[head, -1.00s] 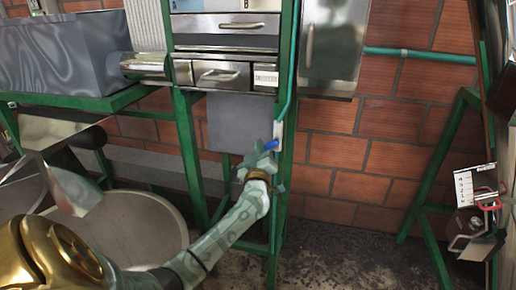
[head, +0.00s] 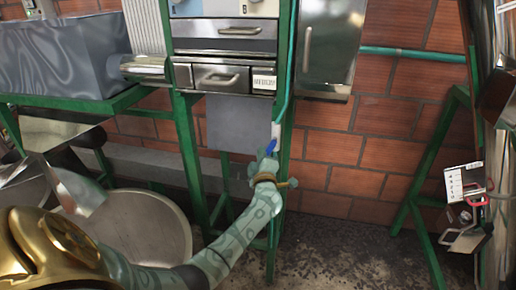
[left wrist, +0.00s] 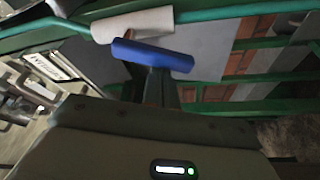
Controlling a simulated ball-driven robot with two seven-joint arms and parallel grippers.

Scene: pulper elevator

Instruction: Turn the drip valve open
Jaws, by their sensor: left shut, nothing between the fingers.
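The drip valve has a blue handle (head: 271,146) on a white body (head: 276,130), at the lower end of a teal pipe on the green frame. In the left wrist view the blue handle (left wrist: 152,55) lies across the picture just beyond my fingers, and the white body (left wrist: 132,25) is behind it, roughly parallel. My left gripper (head: 266,160) is shut and empty, with its tips just below the handle. In the left wrist view the dark fingers (left wrist: 156,88) reach up to the handle; I cannot tell whether they touch it. My right gripper is not in view.
A metal cabinet with drawers (head: 222,77) stands above the valve. A grey wall box (head: 327,45) is to its right. A round metal vessel (head: 140,235) is at lower left. A lockout station (head: 465,185) is at far right. The floor right of the arm is clear.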

